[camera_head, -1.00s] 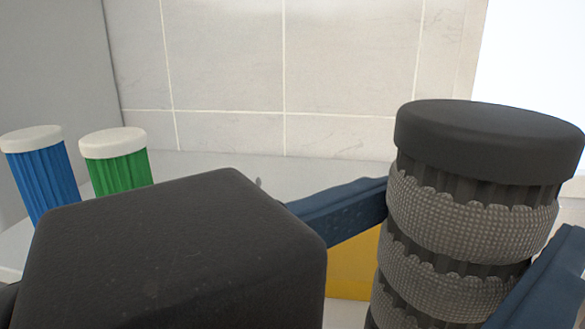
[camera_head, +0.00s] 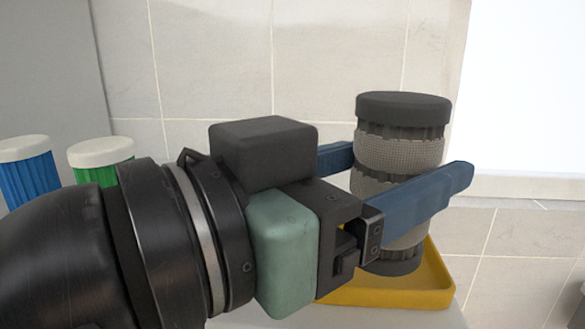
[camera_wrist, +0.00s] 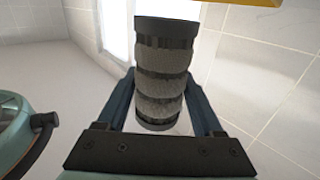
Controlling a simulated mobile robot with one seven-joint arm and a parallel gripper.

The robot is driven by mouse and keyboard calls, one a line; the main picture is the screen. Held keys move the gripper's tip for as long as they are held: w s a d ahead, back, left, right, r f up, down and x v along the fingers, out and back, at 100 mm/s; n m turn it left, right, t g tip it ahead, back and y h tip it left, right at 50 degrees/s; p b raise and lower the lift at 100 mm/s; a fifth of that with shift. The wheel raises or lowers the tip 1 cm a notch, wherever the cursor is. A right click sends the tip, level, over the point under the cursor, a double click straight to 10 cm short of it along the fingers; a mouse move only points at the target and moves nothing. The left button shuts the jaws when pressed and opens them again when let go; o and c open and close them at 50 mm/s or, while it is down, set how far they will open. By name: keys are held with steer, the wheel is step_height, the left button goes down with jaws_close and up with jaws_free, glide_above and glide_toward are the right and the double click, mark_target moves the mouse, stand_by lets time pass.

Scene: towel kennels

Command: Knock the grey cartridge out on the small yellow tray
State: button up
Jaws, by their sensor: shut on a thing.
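The grey cartridge (camera_head: 396,180), a dark ribbed cylinder with grey mesh bands and black ends, stands upright in my gripper (camera_head: 408,170). The two blue fingers are shut on its sides. It also shows between the fingers in the wrist view (camera_wrist: 162,85). The small yellow tray (camera_head: 437,275) lies behind and below the gripper in the head view, partly hidden by it. The cartridge's lower end appears over the tray's inside; I cannot tell whether it touches. A yellow edge shows at the top of the wrist view.
A blue canister (camera_head: 28,176) and a green canister (camera_head: 103,160), both with white lids, stand at the left, partly behind my arm. A tiled wall (camera_head: 330,60) is behind. A bright white panel (camera_head: 530,90) is at the right.

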steer(key=shift+w+d+f+b, duration=0.25)
steer(key=shift+w+f, duration=0.2)
steer(key=shift+w, duration=0.45)
steer(key=shift+w+d+f+b, duration=0.1)
steer(key=shift+w+f+b, duration=0.25)
steer(key=shift+w, duration=0.5)
steer(key=shift+f, duration=0.1)
stand_by(0.4)
steer(key=shift+f+b, duration=1.3)
steer(key=shift+b, duration=0.1)
steer(key=shift+r+p, duration=1.1)
steer(key=shift+r, duration=0.3)
